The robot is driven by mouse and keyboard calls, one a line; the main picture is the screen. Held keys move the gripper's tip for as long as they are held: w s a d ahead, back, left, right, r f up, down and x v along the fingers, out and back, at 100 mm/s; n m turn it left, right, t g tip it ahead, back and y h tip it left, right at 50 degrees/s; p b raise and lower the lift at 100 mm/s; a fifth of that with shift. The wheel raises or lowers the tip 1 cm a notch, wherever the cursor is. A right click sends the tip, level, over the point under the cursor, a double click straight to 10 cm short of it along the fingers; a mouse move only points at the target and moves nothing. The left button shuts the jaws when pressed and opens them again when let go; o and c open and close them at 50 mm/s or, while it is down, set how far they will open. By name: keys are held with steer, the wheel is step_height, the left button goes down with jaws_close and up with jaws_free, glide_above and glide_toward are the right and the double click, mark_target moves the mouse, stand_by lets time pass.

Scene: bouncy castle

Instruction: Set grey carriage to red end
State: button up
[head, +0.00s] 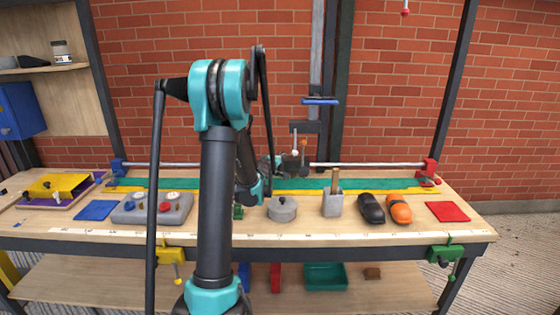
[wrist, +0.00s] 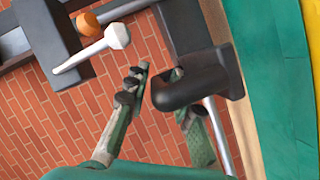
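A metal rail (head: 370,164) runs along the back of the bench, from a blue end block (head: 118,167) at left to a red end block (head: 430,168) at right. The dark grey carriage (head: 296,168) is near the rail's middle, partly hidden by my arm. In the wrist view its dark body carries a rounded peg (wrist: 185,92). My gripper (head: 275,164) is close beside the carriage. In the wrist view my gripper (wrist: 160,78) is open, its two fingers apart near the peg. The peg overlaps the right finger; I cannot tell whether they touch.
A dark upright with a white-tipped lever (wrist: 118,37) and an orange knob (wrist: 88,23) stands close by. In front are a round grey pot (head: 283,209), a grey holder (head: 332,204), and black (head: 371,208) and orange (head: 399,208) objects. The rail right of the carriage looks clear.

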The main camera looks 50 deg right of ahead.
steer(key=v, duration=1.2)
